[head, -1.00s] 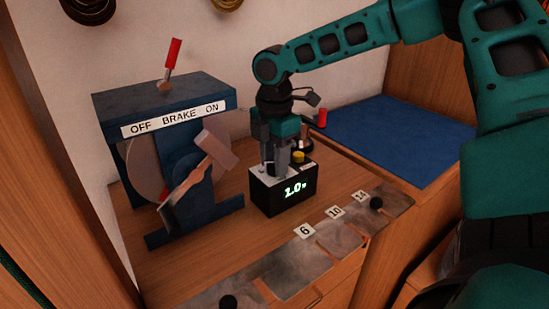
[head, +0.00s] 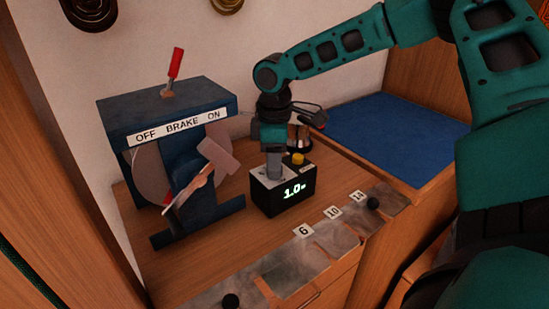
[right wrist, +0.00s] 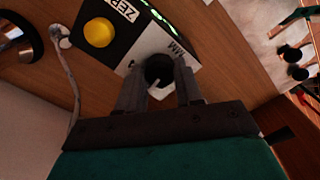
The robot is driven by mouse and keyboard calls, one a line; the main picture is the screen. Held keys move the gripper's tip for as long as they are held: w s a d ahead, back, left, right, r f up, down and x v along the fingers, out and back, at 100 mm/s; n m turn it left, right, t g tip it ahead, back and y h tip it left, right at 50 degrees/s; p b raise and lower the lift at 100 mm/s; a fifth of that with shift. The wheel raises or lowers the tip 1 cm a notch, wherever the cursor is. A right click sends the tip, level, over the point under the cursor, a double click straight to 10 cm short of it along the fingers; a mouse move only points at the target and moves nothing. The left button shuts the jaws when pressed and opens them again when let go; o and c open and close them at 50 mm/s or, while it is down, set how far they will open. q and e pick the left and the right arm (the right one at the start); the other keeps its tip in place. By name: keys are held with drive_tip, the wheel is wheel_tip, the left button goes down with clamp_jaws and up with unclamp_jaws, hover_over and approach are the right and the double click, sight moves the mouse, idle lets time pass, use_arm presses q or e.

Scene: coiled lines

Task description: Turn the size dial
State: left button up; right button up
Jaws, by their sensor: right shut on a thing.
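A small black box (head: 291,201) stands on the wooden bench, with a lit display reading 1.0 on its front. In the right wrist view its pale top plate (right wrist: 178,41) is marked MM and carries a round black dial (right wrist: 158,68) with a white pointer mark. My right gripper (head: 274,176) points straight down over the left part of the box. Its fingers (right wrist: 160,88) are closed around the dial, one on each side. In the head view the fingers hide the dial. My left gripper is not in view.
A yellow button (head: 298,158) labelled ZERO sits beside the dial. A blue machine (head: 175,105) with a red lever and an OFF BRAKE ON label stands to the left. A metal strip marked 6, 10, 14 (head: 300,262) lies in front. A blue mat (head: 395,138) is at right.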

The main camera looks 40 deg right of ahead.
drive_tip(key=m, duration=0.8)
drive_tip(key=shift+m, duration=1.6)
drive_tip(key=o, duration=1)
drive_tip(key=shift+o, duration=0.2)
wheel_tip(320, 180, up, 13)
drive_tip(key=p, duration=0.1)
